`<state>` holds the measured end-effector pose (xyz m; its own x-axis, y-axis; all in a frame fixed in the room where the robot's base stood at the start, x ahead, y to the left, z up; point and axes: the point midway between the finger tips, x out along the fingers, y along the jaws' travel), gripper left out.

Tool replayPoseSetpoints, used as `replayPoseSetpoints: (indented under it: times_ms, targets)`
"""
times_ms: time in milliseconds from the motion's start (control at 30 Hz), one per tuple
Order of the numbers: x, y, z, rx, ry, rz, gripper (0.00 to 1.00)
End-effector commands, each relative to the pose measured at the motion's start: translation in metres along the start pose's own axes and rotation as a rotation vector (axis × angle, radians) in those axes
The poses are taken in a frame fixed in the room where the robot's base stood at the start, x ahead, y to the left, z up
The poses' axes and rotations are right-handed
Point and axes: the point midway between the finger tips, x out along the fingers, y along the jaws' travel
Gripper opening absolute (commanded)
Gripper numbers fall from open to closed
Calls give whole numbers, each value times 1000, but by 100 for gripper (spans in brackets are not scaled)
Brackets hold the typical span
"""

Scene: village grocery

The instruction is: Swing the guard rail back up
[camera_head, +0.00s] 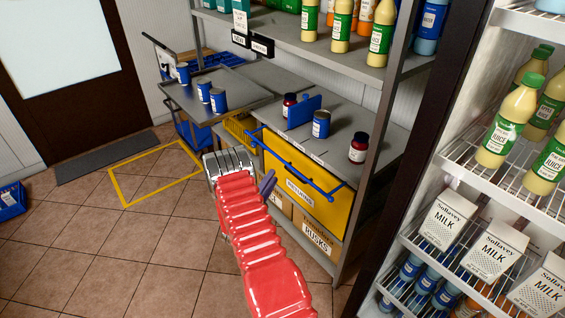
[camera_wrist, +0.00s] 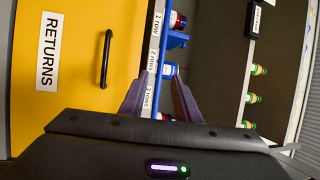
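The blue guard rail (camera_head: 305,171) hangs lowered along the shelf front, in front of the yellow returns panel (camera_head: 288,180) in the head view. In the wrist view the rail (camera_wrist: 160,72) is a thin blue line beside the row labels. My gripper (camera_wrist: 158,88) is open, its purple fingers apart on either side of the shelf edge and rail line. I cannot tell whether they touch the rail. In the head view only a purple finger of my gripper (camera_head: 267,184) shows, close to the panel; the rest is hidden behind my red-sleeved arm.
A blue divider (camera_head: 304,110), a blue can (camera_head: 321,124) and dark red jars (camera_head: 358,148) stand on the grey shelf. The panel has a black handle (camera_wrist: 105,59). A fridge with milk (camera_head: 497,247) is at right. The tiled floor at left is mostly clear.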

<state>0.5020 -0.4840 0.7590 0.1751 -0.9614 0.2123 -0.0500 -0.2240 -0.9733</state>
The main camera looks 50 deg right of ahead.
Motion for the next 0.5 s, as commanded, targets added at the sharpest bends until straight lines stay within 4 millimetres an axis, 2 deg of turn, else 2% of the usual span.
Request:
replayPoseSetpoints:
  times_ms: [500]
  targets:
    - [80, 0, 0, 0, 0, -1, 30]
